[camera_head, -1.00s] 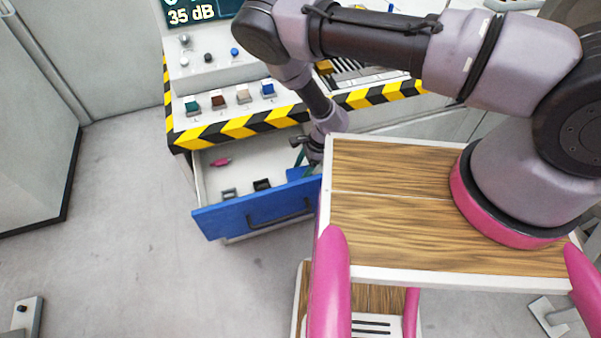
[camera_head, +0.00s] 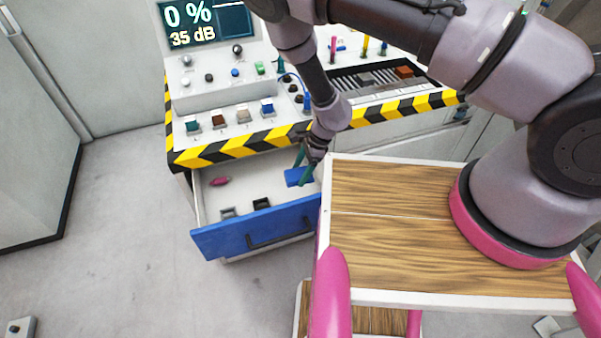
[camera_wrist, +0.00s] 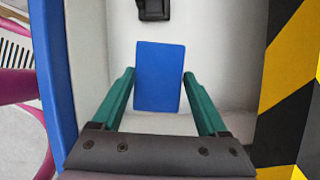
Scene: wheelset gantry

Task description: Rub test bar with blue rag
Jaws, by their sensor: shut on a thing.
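The blue rag (camera_head: 298,177) is a flat blue rectangle at the right end of the open drawer. My gripper (camera_head: 302,171) reaches down into the drawer from above, its teal fingers shut on the rag. In the wrist view the rag (camera_wrist: 160,85) sits between the two fingertips (camera_wrist: 159,76), and its far part extends past them. I cannot tell whether it touches the drawer floor. I cannot clearly make out the test bar; my arm covers part of the console.
The drawer (camera_head: 240,190) has a blue front (camera_head: 225,240) and holds a pink item (camera_head: 219,181) and two small dark holders (camera_head: 261,204). Above it is the console's striped edge (camera_head: 235,146), with buttons and a slotted rack (camera_head: 350,82). My wooden-topped base stands close at right.

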